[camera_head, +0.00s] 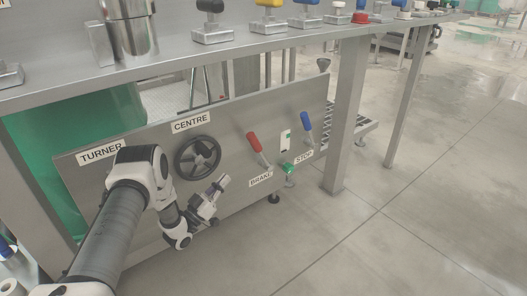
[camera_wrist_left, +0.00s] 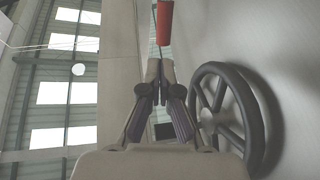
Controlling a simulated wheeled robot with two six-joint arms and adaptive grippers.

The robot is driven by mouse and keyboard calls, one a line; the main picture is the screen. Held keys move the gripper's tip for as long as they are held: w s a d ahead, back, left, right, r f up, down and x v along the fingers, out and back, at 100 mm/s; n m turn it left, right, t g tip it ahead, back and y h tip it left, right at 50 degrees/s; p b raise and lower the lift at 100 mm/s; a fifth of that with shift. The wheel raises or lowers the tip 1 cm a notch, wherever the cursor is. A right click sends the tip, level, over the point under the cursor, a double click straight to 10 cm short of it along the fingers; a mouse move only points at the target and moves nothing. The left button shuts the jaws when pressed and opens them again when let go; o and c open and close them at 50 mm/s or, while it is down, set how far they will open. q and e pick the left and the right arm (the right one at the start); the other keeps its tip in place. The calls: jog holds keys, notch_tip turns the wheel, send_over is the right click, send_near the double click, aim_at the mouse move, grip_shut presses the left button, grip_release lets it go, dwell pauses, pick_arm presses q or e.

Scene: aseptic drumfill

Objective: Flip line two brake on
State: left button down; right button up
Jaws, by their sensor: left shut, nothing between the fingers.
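A panel below the bench carries a red-handled lever (camera_head: 257,147) above the label BRAKE (camera_head: 261,179). The red handle points up and to the left in the head view. In the left wrist view the red handle (camera_wrist_left: 165,22) shows ahead of the fingertips, apart from them. My left gripper (camera_head: 220,186) is shut and empty, in front of the panel, below and left of the lever. The gripper also shows in the left wrist view (camera_wrist_left: 160,72). My right gripper is not in view.
A dark handwheel (camera_head: 198,157) under the CENTRE label (camera_head: 191,122) is close beside my left gripper. The bench leg (camera_head: 347,120) stands farther right. The floor in front is clear.

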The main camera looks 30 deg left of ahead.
pick_arm(q)
jog(key=shift+s+a+f, duration=0.35)
jog(key=shift+s+a, duration=0.05)
jog(key=shift+a, duration=0.05)
jog(key=b, duration=0.7)
send_near(258, 151)
jog(key=w+r, duration=0.5)
jog(key=shift+a+r+p, duration=0.2)
jog(key=shift+a+p, duration=0.1)
